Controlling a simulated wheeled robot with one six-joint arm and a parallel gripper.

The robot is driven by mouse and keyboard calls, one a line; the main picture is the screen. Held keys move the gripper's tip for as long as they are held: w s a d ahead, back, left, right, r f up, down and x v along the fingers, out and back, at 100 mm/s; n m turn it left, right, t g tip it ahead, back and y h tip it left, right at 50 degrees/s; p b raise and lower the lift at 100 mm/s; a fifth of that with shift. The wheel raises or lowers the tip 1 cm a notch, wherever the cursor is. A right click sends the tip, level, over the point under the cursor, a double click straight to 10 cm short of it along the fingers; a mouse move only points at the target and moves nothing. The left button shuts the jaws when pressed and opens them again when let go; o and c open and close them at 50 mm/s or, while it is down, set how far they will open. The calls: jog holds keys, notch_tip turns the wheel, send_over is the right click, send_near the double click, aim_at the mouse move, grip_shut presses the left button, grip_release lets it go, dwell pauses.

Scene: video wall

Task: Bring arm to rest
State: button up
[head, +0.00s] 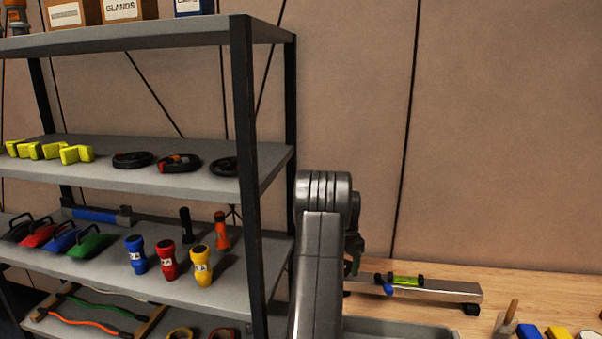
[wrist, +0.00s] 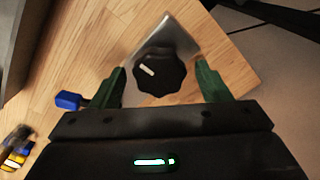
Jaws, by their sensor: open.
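My gripper (wrist: 160,68) is open in the wrist view, with its two green fingers apart. A black round knob with a white mark (wrist: 159,75) shows between the fingers, with gaps on both sides; I cannot tell its depth from them. It sits over a grey metal plate (wrist: 183,38) on the wooden bench (wrist: 92,62). In the head view my arm rises at the middle and hides most of the gripper; only a dark and green part (head: 352,256) shows beside it.
A metal rail (head: 440,289) with a green piece (head: 406,281) and a blue handle (head: 388,289) lies on the bench, right of my arm. A loaded grey shelf rack (head: 245,150) stands close at left. Coloured items (head: 558,332) are at lower right. The wall above the bench is clear.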

notch_tip(320, 180, up, 14)
jog(key=b, duration=0.1)
notch_tip(320, 180, down, 14)
jog(key=shift+f+p, duration=0.2)
jog(key=shift+p, duration=0.4)
jog(key=shift+r+n, duration=0.15)
jog(key=shift+n, duration=0.15)
jog(key=n, duration=0.4)
jog(key=shift+n, duration=0.3)
jog(key=n, duration=1)
jog(key=shift+n, duration=0.4)
jog(key=n, duration=0.5)
jog(key=shift+n, duration=0.3)
